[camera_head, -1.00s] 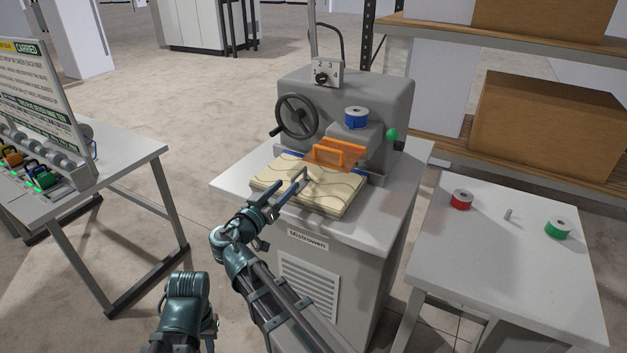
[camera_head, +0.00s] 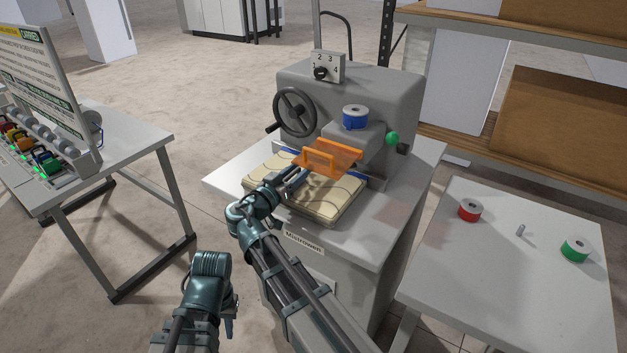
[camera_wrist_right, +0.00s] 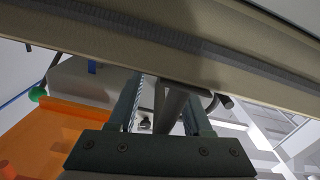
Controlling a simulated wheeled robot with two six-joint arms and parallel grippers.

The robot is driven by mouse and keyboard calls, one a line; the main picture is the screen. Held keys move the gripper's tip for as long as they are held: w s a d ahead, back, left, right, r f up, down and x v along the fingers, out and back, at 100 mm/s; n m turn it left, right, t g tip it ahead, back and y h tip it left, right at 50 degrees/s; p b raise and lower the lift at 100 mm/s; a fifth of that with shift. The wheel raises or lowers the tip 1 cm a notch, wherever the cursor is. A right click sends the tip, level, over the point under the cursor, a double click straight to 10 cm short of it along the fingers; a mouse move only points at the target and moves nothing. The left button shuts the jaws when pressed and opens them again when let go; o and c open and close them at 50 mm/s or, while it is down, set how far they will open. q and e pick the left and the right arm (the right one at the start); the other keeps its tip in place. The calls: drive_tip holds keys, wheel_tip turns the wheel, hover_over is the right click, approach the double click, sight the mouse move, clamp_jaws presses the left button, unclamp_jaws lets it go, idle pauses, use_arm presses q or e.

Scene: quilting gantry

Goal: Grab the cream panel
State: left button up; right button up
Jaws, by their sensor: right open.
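The cream panel (camera_head: 328,202), with wavy stitched lines, lies on the grey machine's bed, partly under the orange guard (camera_head: 330,158). My right gripper (camera_head: 293,182) is open at the panel's left part. In the right wrist view its two fingers (camera_wrist_right: 160,112) reach toward the panel's long edge (camera_wrist_right: 150,48), which crosses above them and hides their tips. I cannot tell whether they touch it. My left gripper (camera_head: 231,320) hangs low in front of the machine, away from the panel, with its jaws unclear.
The machine has a handwheel (camera_head: 296,112), a blue spool (camera_head: 355,117) and a green knob (camera_head: 392,138) close by. A table at right holds a red spool (camera_head: 469,210) and a green spool (camera_head: 575,249). A control table (camera_head: 130,150) stands at left.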

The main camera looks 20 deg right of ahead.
drive_tip(key=shift+s+a+r, duration=0.1)
drive_tip(key=shift+a, duration=0.15)
clamp_jaws()
idle(1.2)
